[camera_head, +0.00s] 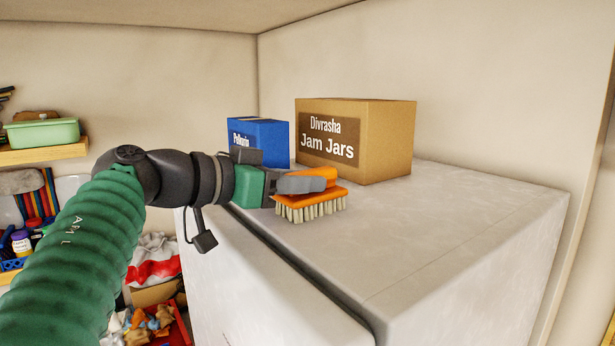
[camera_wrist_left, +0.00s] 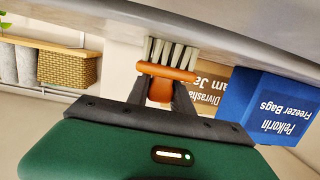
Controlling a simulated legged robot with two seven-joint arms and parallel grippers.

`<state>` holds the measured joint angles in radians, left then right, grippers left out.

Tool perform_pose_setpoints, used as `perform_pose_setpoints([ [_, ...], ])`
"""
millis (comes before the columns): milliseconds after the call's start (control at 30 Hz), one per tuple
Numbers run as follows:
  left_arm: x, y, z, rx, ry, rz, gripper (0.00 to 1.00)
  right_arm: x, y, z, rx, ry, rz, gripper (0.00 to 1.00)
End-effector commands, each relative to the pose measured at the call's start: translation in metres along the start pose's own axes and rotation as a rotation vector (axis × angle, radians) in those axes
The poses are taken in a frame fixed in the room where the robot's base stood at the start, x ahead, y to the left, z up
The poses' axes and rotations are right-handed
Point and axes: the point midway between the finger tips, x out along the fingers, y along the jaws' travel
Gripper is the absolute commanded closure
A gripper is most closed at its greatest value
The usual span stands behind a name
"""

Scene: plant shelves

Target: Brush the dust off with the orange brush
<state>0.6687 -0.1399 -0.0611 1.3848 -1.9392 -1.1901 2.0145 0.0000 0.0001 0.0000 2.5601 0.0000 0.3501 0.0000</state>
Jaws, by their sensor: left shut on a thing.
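My left gripper (camera_head: 300,185) reaches in from the left and is shut on the orange brush (camera_head: 318,199). The brush is level, with its pale bristles pointing down just over the white top surface (camera_head: 455,225) of a cabinet-like unit. I cannot tell whether the bristles touch it. In the left wrist view the brush (camera_wrist_left: 167,71) sits between the dark fingers (camera_wrist_left: 160,95), its bristles against or near the pale surface. The top looks pale with faint greyish mottling; I cannot make out distinct dust. My right gripper is not in view.
A brown Jam Jars box (camera_head: 385,140) and a blue box (camera_head: 270,138) stand at the back of the top, behind the brush. The right and front of the top are clear. A shelf with a green container (camera_head: 42,133) is at the left. Clutter lies below.

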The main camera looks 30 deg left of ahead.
Motion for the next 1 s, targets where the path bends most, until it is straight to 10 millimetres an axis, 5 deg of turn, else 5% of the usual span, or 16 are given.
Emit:
perform_pose_setpoints([
  [167,0.0,-0.018,-0.005,-0.002,0.0,0.0,1.0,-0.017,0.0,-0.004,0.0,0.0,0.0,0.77],
  [500,0.0,-0.021,-0.003,0.001,0.003,0.0,1.0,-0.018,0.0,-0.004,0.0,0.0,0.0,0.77],
  [700,-0.004,-0.021,-0.026,0.003,0.003,0.0,1.0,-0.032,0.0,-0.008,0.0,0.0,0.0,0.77],
  [1000,-0.007,-0.021,-0.042,0.0,0.002,0.0,1.0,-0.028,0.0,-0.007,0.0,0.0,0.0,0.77],
])
